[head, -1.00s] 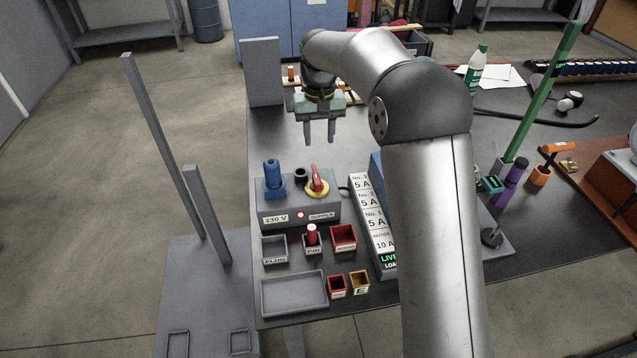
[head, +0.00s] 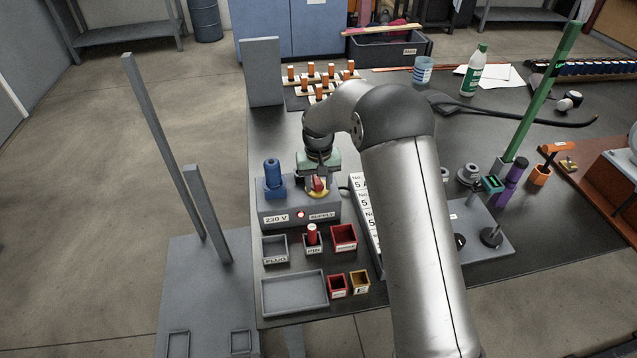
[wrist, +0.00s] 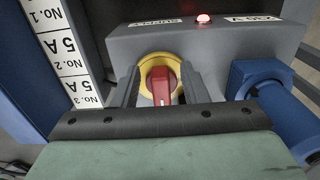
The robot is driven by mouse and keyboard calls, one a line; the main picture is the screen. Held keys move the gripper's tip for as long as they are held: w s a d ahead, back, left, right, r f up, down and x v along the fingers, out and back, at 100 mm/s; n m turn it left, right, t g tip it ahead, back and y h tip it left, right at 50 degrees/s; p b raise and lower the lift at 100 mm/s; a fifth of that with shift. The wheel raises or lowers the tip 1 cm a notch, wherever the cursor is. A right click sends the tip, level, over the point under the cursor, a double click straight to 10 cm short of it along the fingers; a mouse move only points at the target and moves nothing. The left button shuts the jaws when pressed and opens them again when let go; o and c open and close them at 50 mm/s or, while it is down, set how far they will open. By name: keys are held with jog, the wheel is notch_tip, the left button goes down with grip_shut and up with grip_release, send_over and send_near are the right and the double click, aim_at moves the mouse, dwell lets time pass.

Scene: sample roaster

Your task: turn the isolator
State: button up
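The isolator is a red knob (wrist: 164,86) on a yellow round base (wrist: 154,62), set on a grey supply box (head: 300,211). In the head view the red knob (head: 318,183) shows just below my gripper (head: 318,180). In the wrist view my gripper (wrist: 160,88) has its two dark fingers apart, one on each side of the knob. I cannot tell whether they touch it. The knob's handle points toward the gripper's palm in the wrist view. A small lamp (wrist: 204,19) on the box front glows red.
A blue plug (head: 273,176) stands on the box close to the left of my gripper. A row of fuse labels (head: 364,205) lies right of the box. Small bins (head: 343,237) and a grey tray (head: 294,292) sit in front. Orange-topped pegs (head: 311,70) stand behind.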

jog(key=shift+f, duration=0.15)
grip_shut()
